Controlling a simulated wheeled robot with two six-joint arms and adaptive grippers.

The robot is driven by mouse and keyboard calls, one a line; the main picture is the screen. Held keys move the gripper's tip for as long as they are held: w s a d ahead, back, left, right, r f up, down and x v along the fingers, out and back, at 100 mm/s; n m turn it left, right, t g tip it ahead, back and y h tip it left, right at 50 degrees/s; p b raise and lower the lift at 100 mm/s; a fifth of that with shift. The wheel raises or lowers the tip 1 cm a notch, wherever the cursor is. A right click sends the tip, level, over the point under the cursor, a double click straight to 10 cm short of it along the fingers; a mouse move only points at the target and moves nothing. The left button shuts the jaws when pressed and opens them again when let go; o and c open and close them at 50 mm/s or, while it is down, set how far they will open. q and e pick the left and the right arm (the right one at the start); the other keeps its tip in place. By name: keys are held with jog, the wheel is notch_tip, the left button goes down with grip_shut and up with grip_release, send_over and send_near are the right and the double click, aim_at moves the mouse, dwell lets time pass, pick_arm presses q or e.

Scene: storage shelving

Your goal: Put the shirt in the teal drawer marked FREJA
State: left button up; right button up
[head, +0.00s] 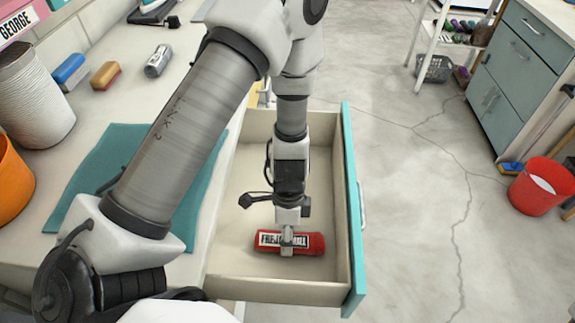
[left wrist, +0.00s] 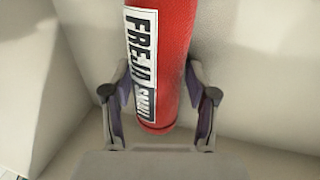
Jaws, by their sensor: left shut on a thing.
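The shirt (head: 317,244) is a red roll with a white label reading FREJA and, partly hidden, a size word. It lies inside the open drawer (head: 353,220), near its front-left end in the head view. The drawer has a teal front and a pale, otherwise empty inside; its marking faces away from me. My left gripper (head: 287,238) points down into the drawer and is shut on the shirt around its middle. In the left wrist view the shirt (left wrist: 172,60) runs between the two fingers. My right gripper is not in view.
A teal mat (head: 95,182) lies on the counter beside the drawer. A white ribbed pot (head: 30,100), an orange container (head: 12,185) and brushes stand along the counter. A red bucket (head: 543,190) stands on the floor at right. The floor between is clear.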

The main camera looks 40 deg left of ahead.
pick_arm(q)
jog(key=shift+f, duration=0.15)
jog(key=o, duration=1.4)
